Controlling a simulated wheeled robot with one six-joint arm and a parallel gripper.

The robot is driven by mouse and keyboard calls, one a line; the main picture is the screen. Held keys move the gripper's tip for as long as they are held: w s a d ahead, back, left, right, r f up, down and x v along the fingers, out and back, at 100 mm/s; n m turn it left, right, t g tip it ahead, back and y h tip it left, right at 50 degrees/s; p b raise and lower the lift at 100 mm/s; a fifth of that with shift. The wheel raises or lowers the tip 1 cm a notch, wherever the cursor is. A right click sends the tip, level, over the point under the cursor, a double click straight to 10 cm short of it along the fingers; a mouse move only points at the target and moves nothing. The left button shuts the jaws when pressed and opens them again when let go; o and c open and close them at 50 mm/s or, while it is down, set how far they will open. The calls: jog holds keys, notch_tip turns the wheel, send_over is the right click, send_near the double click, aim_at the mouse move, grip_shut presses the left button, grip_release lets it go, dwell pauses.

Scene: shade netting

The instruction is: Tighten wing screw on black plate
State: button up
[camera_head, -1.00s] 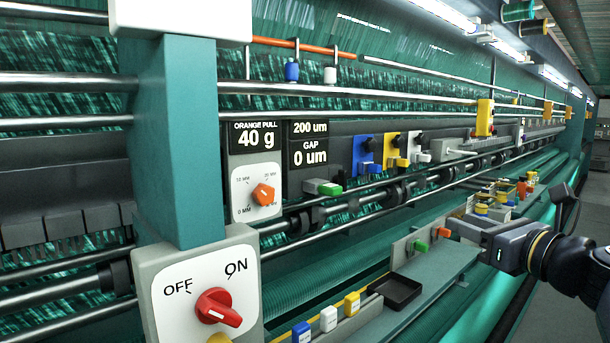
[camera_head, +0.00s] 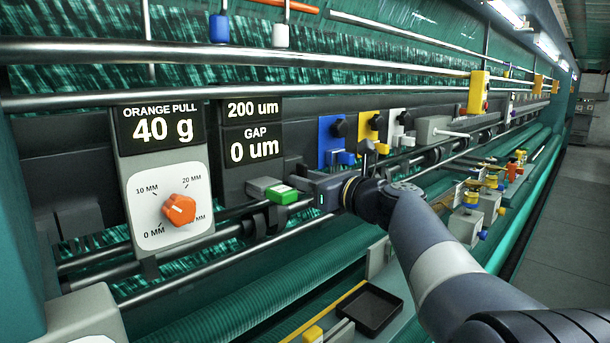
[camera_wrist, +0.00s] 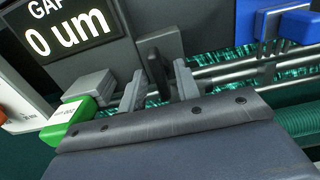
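My gripper (camera_head: 308,183) reaches in from the right in the head view, its fingertips close to the machine's dark front below the "GAP 0 um" display. In the wrist view my gripper (camera_wrist: 159,88) shows two grey fingers apart. A dark upright wing-like piece (camera_wrist: 156,68) stands between and just beyond them, against a dark plate (camera_wrist: 168,42). Whether the fingers touch it cannot be told.
A green-ended grey block (camera_head: 280,194) sits just left of my gripper. An orange dial (camera_head: 179,209) is at left. Bars run lengthwise; a black tray (camera_head: 371,310) is below.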

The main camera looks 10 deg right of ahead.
jog(key=shift+w+a, duration=0.15)
jog(key=shift+w, duration=0.1)
dwell(0.5)
grip_shut()
jog(key=shift+p, duration=0.4)
